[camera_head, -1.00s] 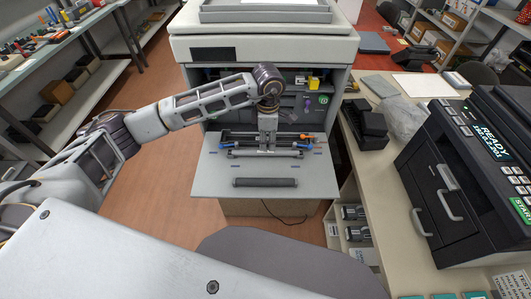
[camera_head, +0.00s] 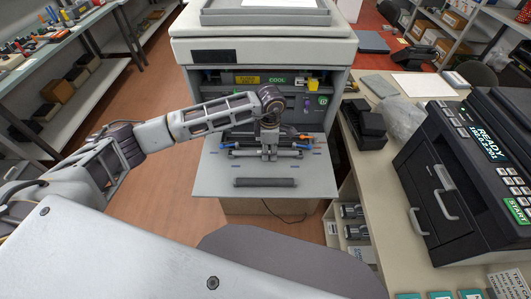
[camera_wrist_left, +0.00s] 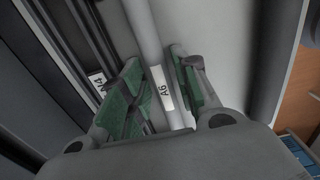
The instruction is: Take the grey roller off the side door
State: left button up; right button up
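The side door (camera_head: 212,180) of the printer is folded down flat like a shelf. A dark grey roller (camera_head: 265,182) lies near its front edge. Further back, several bars and rollers (camera_head: 240,146) lie across the door. My left gripper (camera_head: 269,155) points down over them. In the left wrist view my left gripper (camera_wrist_left: 160,88) is open, with green pads on both sides of a light grey bar (camera_wrist_left: 145,35) beside an "A6" label. A dark bar with an "A4" label (camera_wrist_left: 97,82) is to its left. The fingertips' contact with the bar cannot be told. My right gripper is out of view.
The printer (camera_head: 265,50) stands behind the door, with a "COOL" display (camera_head: 277,80) inside its opening. A side table (camera_head: 385,190) on the right holds a black device (camera_head: 450,190). Shelves (camera_head: 85,75) stand on the left. The door's front part is clear around the dark roller.

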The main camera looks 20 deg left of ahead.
pick_arm(q)
jog(key=shift+c, duration=0.2)
grip_shut()
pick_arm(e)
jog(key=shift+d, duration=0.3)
pick_arm(q)
jog(key=shift+r, duration=0.1)
